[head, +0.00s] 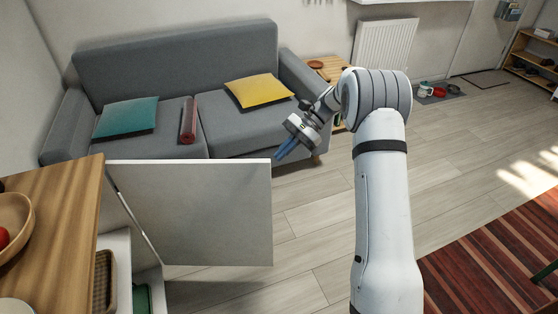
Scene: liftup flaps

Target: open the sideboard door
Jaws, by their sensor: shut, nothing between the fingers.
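The sideboard (62,190) stands at the lower left with a wooden top. Its white door (205,215) stands swung out wide from the front, and shelves with items show behind it. My gripper (281,155) has blue fingers and is shut and empty. It appears just past the free upper corner of the door; whether it touches the door I cannot tell. My white arm rises from the bottom right of centre.
A grey sofa (190,75) with a teal cushion (128,118) and a yellow cushion (258,91) stands behind the door. A bowl (12,222) sits on the sideboard. A striped rug (500,245) lies at right. Wooden floor between is clear.

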